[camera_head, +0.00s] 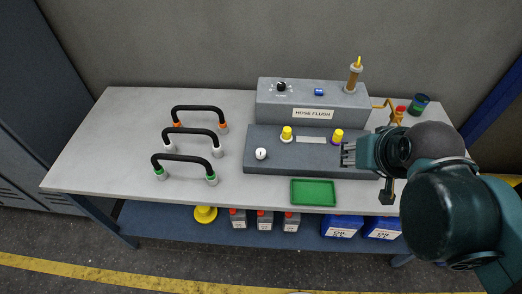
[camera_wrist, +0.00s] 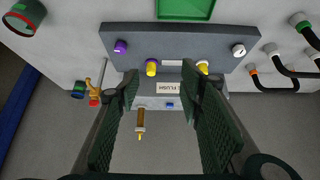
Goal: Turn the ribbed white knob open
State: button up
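The white knob (camera_head: 261,153) stands at the left end of the low grey box (camera_head: 265,168) in the head view. In the wrist view the white knob (camera_wrist: 238,50) is at upper right, with a dark mark on its face; ribs are too small to make out. My gripper (camera_head: 347,154) is over the right part of the low box, well to the right of the white knob and apart from it. In the wrist view my gripper (camera_wrist: 159,78) has its two fingers spread, with nothing held between them.
Two yellow knobs (camera_head: 287,132) (camera_head: 337,135) stand on the low box; a purple knob (camera_wrist: 120,46) shows in the wrist view. The taller hose flush box (camera_head: 265,97) is behind, a green tray (camera_head: 296,192) in front. Black hoses (camera_head: 190,133) stand left.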

jog(key=w+a, duration=0.1)
jog(key=m+g+p, duration=0.7)
jog(key=m+p, duration=0.2)
jog(key=p, duration=0.1)
send_over(261, 151)
jog(key=f, duration=1.1)
jog(key=shift+s+d+f, duration=0.1)
jog(key=shift+d+f, duration=0.15)
jog(key=shift+d, duration=0.15)
jog(key=shift+a+f, duration=0.35)
jog(key=shift+f, duration=0.05)
jog(key=shift+a+f, duration=0.1)
jog(key=shift+f, duration=0.05)
jog(key=shift+f, duration=0.2)
jog(key=shift+f, duration=3.7)
